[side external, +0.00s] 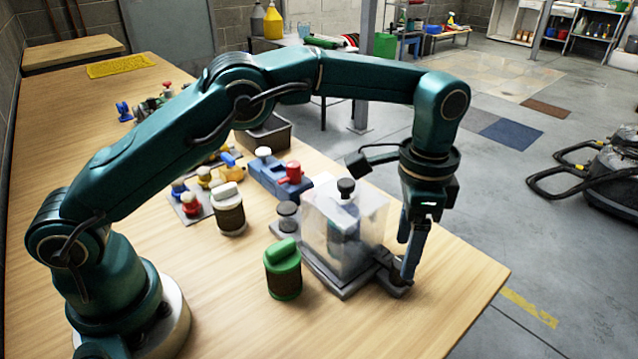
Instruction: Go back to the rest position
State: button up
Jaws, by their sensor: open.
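My gripper (408,262) points down at the right side of the table (400,325), close beside a clear box (318,240) with a black knob on top. Its fingertips are low, near the dark base of that box, at its right end. I cannot tell whether they touch the base. The gripper is open, and no object shows between its fingers. Something bluish shows inside the clear box.
A green-topped canister (283,272) and a white-topped canister (228,212) stand left of the box. A blue block (262,178) with a red knob (291,172) and a dark bin (265,132) stand behind. The table's right front corner is bare.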

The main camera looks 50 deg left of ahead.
jog(key=shift+r, duration=0.45)
jog(key=s+a+r+n+t, duration=0.1)
jog(key=a+r, duration=0.1)
jog(key=r, duration=0.1)
jog(key=s+a+r+n+t, duration=0.1)
jog(key=a+r, duration=0.1)
jog(key=r, duration=0.2)
jog(key=s+a+r+t, duration=0.1)
jog(key=a+r, duration=0.2)
jog(key=r, duration=0.1)
jog(key=shift+s+n+h, duration=0.2)
jog(key=shift+n+h, duration=0.2)
jog(key=s+a+f+n+t, duration=0.1)
jog(key=s+a+n, duration=0.2)
jog(key=s, duration=0.4)
jog(key=s+a+f+n+t, duration=0.1)
jog(key=s+a+n, duration=0.2)
jog(key=s, duration=0.5)
jog(key=shift+s+a+f+t+y, duration=0.15)
jog(key=shift+a+f+t+y, duration=0.2)
jog(key=shift+a, duration=0.25)
